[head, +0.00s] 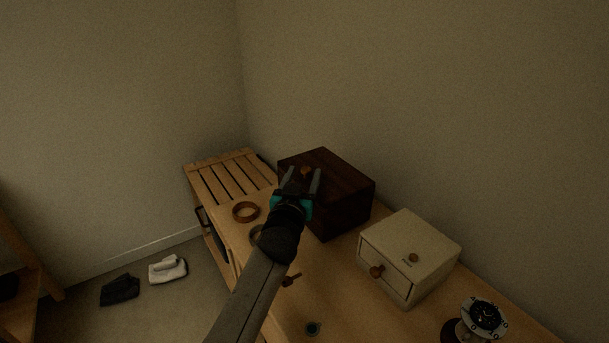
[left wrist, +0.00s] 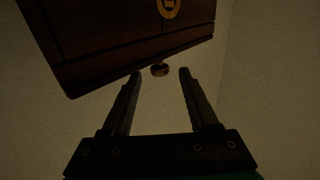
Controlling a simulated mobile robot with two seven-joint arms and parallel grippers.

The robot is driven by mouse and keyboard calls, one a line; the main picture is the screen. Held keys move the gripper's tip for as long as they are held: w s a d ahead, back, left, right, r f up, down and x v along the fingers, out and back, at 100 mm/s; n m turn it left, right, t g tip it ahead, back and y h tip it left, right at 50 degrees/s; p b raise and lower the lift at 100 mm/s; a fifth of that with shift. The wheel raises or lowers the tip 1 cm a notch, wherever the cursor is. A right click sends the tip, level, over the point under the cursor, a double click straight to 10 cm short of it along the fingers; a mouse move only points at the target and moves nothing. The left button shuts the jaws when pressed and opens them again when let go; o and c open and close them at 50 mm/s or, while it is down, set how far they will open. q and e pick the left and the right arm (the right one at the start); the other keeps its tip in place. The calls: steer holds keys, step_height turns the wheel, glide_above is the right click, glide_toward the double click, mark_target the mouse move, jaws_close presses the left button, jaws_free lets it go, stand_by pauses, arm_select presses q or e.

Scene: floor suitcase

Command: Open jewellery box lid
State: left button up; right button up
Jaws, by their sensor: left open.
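The jewellery box, a dark brown wooden box (head: 348,190), stands shut at the back of the wooden top against the wall. A small knob (head: 306,170) shows on its near side. In the left wrist view the dark box (left wrist: 120,40) fills the upper left, with a round gold emblem (left wrist: 168,8) and the knob (left wrist: 160,70) at its edge. My left gripper (head: 304,176) is open in front of the box. Its fingers (left wrist: 160,82) point at the knob, one on each side, with visible gaps. I cannot tell whether the knob is between the tips in depth.
Folded cloths (head: 167,269) lie on the floor.

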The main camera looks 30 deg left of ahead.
arm_select(q)
steer(key=shift+x, duration=0.8)
jaws_close()
stand_by(1.0)
